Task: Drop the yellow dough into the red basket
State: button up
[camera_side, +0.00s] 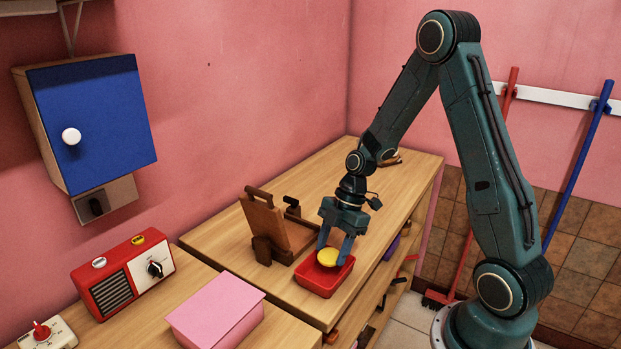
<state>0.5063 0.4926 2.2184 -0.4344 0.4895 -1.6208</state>
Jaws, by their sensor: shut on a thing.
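The yellow dough (328,257) is a small round lump held between the fingers of my gripper (333,250). My gripper points down and is shut on the dough. The dough shows over the opening of the red basket (322,284), a small open rectangular tub on the wooden counter near its front edge. I cannot tell whether the dough touches the basket's floor or hangs above it.
A brown wooden stand (266,225) is just behind and left of the basket. A pink box (215,312) and a red radio (122,277) are at the lower left. Open shelves with several items lie below the counter's front edge. The counter's back left is clear.

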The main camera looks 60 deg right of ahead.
jog(key=shift+f, duration=0.2)
jog(key=o, duration=1.1)
jog(key=shift+r, duration=0.15)
jog(key=v, duration=1.3)
jog(key=shift+d+r, duration=0.2)
